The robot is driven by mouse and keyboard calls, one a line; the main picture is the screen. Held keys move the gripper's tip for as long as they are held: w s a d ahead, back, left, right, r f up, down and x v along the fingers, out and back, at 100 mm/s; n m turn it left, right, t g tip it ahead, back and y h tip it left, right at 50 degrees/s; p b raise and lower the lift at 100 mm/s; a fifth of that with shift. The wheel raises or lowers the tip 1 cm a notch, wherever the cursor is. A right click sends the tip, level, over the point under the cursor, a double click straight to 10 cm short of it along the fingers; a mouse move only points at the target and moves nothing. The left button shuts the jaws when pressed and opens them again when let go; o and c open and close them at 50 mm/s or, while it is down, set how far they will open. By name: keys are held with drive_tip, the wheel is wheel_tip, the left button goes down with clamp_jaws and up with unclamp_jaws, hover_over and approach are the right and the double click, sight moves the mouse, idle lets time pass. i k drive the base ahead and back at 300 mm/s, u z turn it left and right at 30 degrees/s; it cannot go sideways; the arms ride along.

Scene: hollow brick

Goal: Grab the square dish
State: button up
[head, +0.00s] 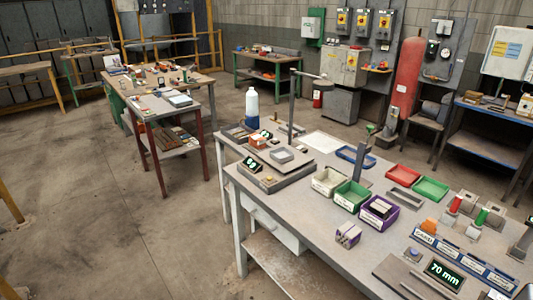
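A small grey square dish (282,155) rests on top of a grey weighing scale (277,171) with a lit display, near the left end of the long grey workbench (275,214). The dish looks shallow, with a raised rim; whether it holds anything is too small to tell. My gripper is not visible in the head view.
The floor (110,215) left of the bench is open.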

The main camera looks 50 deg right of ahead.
sight(282, 154)
drive_tip(key=u, duration=0.1)
drive_tip(key=i, duration=0.95)
